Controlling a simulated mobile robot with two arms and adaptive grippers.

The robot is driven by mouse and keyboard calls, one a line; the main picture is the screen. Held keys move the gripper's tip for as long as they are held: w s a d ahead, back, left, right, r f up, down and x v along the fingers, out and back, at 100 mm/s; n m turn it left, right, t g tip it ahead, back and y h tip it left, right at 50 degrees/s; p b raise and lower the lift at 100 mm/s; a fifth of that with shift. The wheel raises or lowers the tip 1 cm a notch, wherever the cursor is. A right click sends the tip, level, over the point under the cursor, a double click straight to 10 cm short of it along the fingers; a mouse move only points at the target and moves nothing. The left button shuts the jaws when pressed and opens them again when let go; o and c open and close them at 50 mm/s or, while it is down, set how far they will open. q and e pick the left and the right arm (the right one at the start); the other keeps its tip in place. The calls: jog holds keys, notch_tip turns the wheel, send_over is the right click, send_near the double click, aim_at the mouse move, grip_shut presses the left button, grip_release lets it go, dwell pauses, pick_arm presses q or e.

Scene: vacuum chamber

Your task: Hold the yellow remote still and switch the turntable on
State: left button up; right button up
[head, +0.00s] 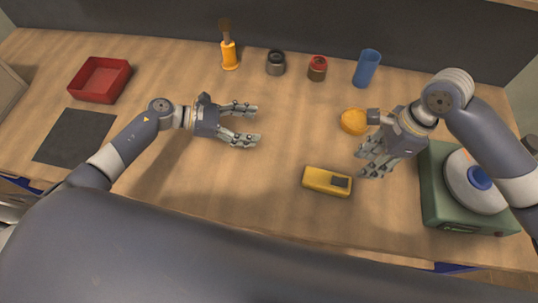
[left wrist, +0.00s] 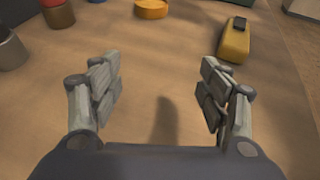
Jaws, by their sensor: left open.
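The yellow remote (head: 318,181) lies flat on the table, right of centre, with a dark button or pad (head: 340,182) at its right end. It also shows at the upper right of the left wrist view (left wrist: 234,42). The turntable (head: 440,208) is a green box with a pale round platter and a blue centre, at the right, partly hidden by my right arm. My left gripper (head: 250,125) is open and empty, up and left of the remote and apart from it. My right gripper (head: 367,164) is above the table between remote and turntable; its fingers look spread and empty.
An orange round object (head: 353,121) lies near my right gripper. Along the back stand an orange-handled tool (head: 229,54), a grey jar (head: 276,63), a red-topped jar (head: 317,68) and a blue cup (head: 367,68). A red tray (head: 101,80) and dark mat (head: 75,137) are at left.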

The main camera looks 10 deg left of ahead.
aim_at(305, 173)
pick_arm(q)
jog(key=s+d+m+g, duration=0.1)
jog(key=s+d, duration=0.1)
jog(key=s+d+m+g, duration=0.2)
jog(key=s+d, duration=0.1)
jog(key=s+d+m+g, duration=0.1)
jog(key=s+d+g, duration=0.1)
jog(key=s+d, duration=0.1)
jog(key=shift+d+f, duration=0.15)
jog(key=shift+f, duration=0.25)
jog(key=x, duration=1)
jog(key=shift+s+d, duration=0.2)
jog(key=shift+d, duration=0.1)
jog(key=shift+c, duration=0.2)
